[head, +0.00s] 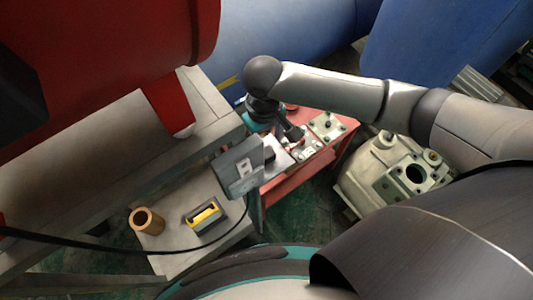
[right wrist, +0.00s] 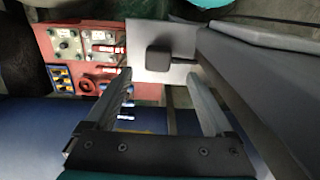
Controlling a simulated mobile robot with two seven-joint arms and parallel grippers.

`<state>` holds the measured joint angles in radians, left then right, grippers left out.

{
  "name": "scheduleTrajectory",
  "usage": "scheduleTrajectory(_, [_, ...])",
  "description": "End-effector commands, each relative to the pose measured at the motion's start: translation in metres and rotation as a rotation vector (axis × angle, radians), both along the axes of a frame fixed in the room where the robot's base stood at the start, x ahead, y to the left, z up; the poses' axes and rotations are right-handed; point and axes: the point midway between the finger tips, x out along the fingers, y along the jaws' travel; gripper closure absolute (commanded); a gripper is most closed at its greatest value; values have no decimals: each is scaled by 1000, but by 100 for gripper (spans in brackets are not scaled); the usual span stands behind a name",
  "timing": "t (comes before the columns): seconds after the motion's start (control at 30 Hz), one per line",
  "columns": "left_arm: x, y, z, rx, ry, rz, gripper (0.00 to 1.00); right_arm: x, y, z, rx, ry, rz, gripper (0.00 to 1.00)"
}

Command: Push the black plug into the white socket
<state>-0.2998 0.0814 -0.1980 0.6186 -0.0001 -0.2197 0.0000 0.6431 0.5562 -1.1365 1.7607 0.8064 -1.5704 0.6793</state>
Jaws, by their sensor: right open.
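A small white socket (head: 244,168) with dark marks sits on the face of a grey box (head: 231,183) in the head view. A dark block that looks like the black plug (head: 269,153) is at a pale plate (head: 281,160) just right of the box. In the right wrist view the block (right wrist: 158,57) shows against the white plate (right wrist: 143,35), beyond the fingertips. My right gripper (right wrist: 160,84) is open and empty, its fingers apart and pointing toward the plate. In the head view the gripper (head: 292,134) is small and partly hidden. My left gripper is not seen.
A grey table (head: 175,190) holds a brown cylinder (head: 146,221) and a yellow-and-black item (head: 203,215). A beige machine (head: 390,180) stands right.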

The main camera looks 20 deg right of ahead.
Motion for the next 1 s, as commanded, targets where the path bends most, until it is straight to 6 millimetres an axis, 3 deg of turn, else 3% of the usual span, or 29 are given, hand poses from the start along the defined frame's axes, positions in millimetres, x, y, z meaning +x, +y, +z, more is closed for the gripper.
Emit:
scheduleTrajectory(0.17, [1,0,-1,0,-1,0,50,0,0,-4,0,1,0,12])
scheduleTrajectory(0.5, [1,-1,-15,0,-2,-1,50,-2,-4,-49,-1,0,-1,12])
scheduleTrajectory(0.9, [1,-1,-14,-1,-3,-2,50,-2,-4,-52,-1,0,1,12])
scheduleTrajectory(1.0, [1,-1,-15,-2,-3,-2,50,-2,-4,-52,-1,0,1,23])
